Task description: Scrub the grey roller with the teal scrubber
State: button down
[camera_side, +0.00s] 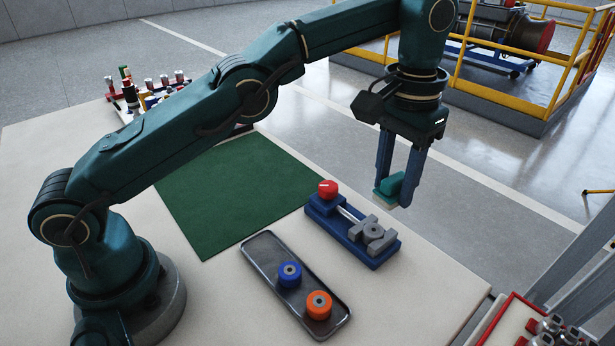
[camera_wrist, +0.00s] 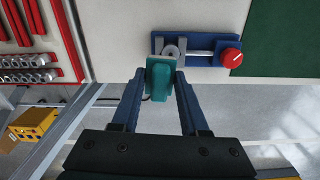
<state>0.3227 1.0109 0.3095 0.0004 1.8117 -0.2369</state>
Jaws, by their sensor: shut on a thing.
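My gripper (camera_side: 391,189) is shut on the teal scrubber (camera_side: 389,184), which has a pale pad on its underside. The scrubber also shows between the fingers in the wrist view (camera_wrist: 160,80). My gripper is in the air, above and behind the blue vise (camera_side: 324,209) in the side view. The grey roller (camera_side: 372,230) sits between the vise's grey jaws. In the wrist view, the grey roller (camera_wrist: 171,51) is just past the scrubber, which partly covers the vise's near end. The scrubber appears apart from the roller.
A dark tray (camera_side: 262,252) holds a blue roller (camera_side: 290,274) and an orange roller (camera_side: 319,304) in front of the vise. The vise has a red knob (camera_side: 327,189). A green mat (camera_side: 228,190) lies to the left. A red-edged tool tray (camera_side: 505,325) is at bottom right.

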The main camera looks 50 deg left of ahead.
jog(key=shift+s+f, duration=0.1)
jog(key=shift+f, duration=0.15)
jog(key=shift+s, duration=0.15)
jog(key=shift+f, duration=0.1)
